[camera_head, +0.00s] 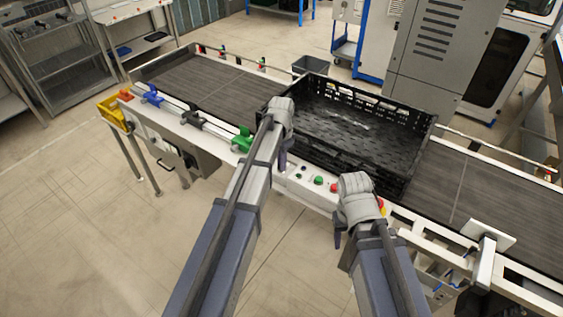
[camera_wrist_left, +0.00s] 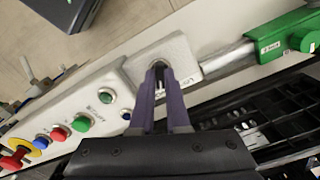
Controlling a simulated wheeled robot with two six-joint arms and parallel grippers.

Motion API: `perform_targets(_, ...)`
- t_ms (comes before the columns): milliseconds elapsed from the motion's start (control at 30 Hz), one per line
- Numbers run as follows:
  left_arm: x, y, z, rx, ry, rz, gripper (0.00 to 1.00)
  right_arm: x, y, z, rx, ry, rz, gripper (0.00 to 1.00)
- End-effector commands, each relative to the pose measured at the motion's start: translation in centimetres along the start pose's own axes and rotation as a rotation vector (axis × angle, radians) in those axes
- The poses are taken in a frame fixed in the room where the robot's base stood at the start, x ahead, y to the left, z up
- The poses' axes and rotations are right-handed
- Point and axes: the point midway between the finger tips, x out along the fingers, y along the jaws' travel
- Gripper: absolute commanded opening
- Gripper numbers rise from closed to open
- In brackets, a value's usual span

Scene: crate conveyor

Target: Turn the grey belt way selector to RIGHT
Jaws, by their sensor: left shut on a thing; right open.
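My left gripper (camera_head: 283,160) is at the front control strip of the conveyor. In the left wrist view its two purple fingers (camera_wrist_left: 161,72) are shut on the belt way selector, at a pale plate (camera_wrist_left: 186,56) with partly covered lettering. The selector's knob is mostly hidden by the fingers, and I cannot tell which way it points. In the head view the left arm hides the selector. My right gripper (camera_head: 338,238) is open and empty, in front of the strip and to the right of the left one.
A black crate (camera_head: 325,158) stands on the conveyor belt (camera_head: 200,82) just behind the grippers. Green (camera_head: 319,181) and red (camera_head: 334,187) buttons sit between the arms. A green clamp (camera_head: 243,138) is left of my left gripper. The floor in front is clear.

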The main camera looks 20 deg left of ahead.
Motion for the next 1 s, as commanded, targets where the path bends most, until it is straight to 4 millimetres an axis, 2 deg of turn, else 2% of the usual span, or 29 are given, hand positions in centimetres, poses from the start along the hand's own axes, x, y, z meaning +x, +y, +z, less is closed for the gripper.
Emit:
perform_targets(333,0.0,0.01,0.0,0.107,0.0,0.0,0.0,0.0,0.0,0.0,0.0,0.0,0.0,0.5)
perform_targets(833,0.0,0.0,0.0,0.12,0.0,0.0,0.0,0.0,0.0,0.0,0.0,0.0,0.0,0.5)
perform_targets(867,0.0,0.0,0.0,0.12,0.0,0.0,0.16,0.0,0.0,0.0,0.0,0.0,0.0,0.5)
perform_targets(1000,0.0,0.0,0.0,0.12,0.0,0.0,0.32,0.0,0.0,0.0,0.0,0.0,0.0,0.5)
